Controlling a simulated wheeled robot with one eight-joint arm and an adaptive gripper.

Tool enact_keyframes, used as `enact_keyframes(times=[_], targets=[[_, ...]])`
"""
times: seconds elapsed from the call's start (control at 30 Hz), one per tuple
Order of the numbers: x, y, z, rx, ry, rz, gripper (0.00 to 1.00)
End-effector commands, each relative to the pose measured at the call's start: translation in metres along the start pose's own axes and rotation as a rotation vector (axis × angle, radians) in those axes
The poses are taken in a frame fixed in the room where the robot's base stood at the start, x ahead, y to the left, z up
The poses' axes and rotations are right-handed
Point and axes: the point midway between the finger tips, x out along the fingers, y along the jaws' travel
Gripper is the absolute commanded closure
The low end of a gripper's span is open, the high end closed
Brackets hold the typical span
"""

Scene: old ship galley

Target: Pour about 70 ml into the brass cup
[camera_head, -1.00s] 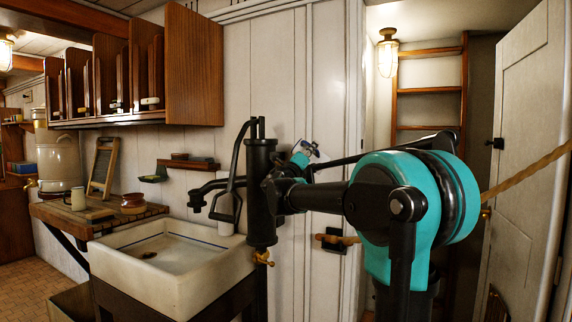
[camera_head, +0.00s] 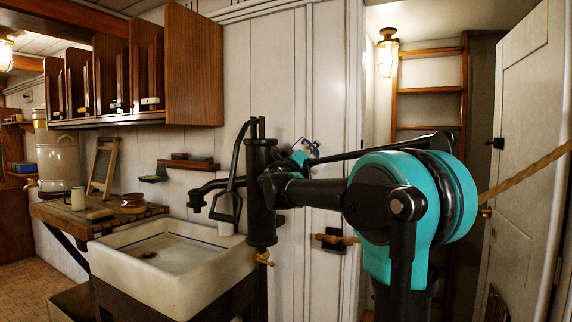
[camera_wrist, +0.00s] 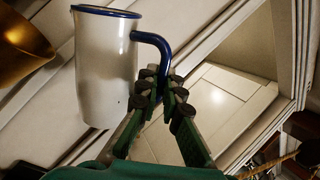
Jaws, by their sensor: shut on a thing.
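In the wrist view, my gripper (camera_wrist: 163,78) is shut on the dark blue handle of a white enamel mug (camera_wrist: 105,75) with a blue rim. The mug hangs left of the fingers and leans slightly in the picture. Its inside and any liquid are hidden. The brass cup (camera_wrist: 22,48) is at the upper left, cut off by the frame edge, apart from the mug. Its inside does not show clearly. In the head view, my arm hides most of the gripper area, and I cannot make out the brass cup there.
A white sink (camera_head: 170,262) with a black hand pump (camera_head: 261,190) stands left of my arm. A wooden counter (camera_head: 50,212) holds a pale mug (camera_head: 77,199) and a brown pot (camera_head: 132,203). A wooden rack (camera_head: 195,65) hangs above. A door (camera_head: 525,150) stands at the right.

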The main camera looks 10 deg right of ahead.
Motion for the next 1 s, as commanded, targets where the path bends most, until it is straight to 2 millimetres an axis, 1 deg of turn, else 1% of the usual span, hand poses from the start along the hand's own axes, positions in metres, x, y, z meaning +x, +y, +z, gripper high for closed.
enact_keyframes(times=[0.13, 0.33, 0.5, 0.7, 1.0], targets=[[0.003, -0.004, -0.005, 0.158, 0.093, 0.008, 1.0], [0.007, -0.013, -0.028, 0.391, 0.233, 0.02, 1.0], [0.006, -0.013, -0.042, 0.554, 0.331, 0.027, 1.0], [0.004, -0.011, -0.053, 0.668, 0.397, 0.031, 1.0], [0.003, -0.01, -0.056, 0.704, 0.418, 0.032, 1.0]])
